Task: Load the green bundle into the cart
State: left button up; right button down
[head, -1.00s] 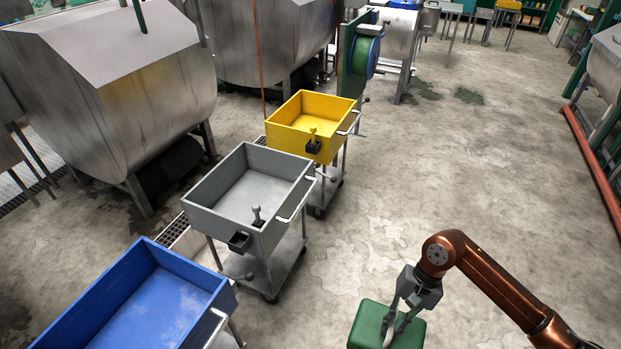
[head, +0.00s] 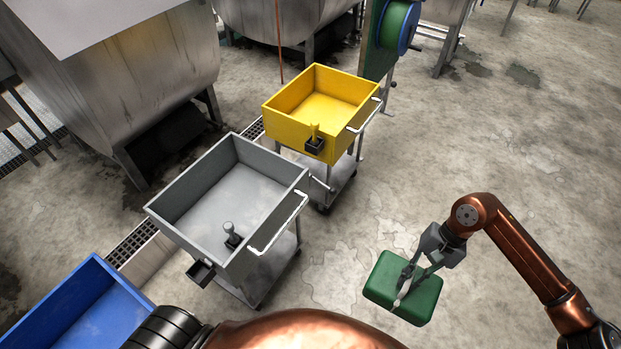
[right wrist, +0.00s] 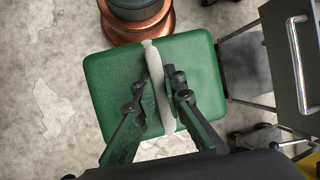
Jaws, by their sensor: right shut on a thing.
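The green bundle (head: 385,278) is a padded green block with a pale strap across its top. My right gripper (head: 405,283) is shut on this strap and holds the bundle over the floor, to the right of the carts. The right wrist view shows the bundle (right wrist: 105,85) below the fingers, with the strap between them. A grey cart (head: 176,229) with an empty tray stands left of the bundle. A yellow cart (head: 330,82) stands behind it and a blue cart (head: 65,296) in front; no load shows in either. My left gripper is not visible.
The grey cart has a handle (head: 279,228) on the side facing the bundle. The yellow cart has a similar handle (head: 364,116). Large metal drums (head: 130,75) line the back left. A hose reel (head: 400,27) stands behind the yellow cart. Open concrete floor lies to the right.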

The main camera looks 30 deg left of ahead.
aim_at(238, 188)
jog(key=i, duration=2.3)
jog(key=u, duration=3.85)
jog(key=i, duration=0.5)
jog(key=u, duration=0.05)
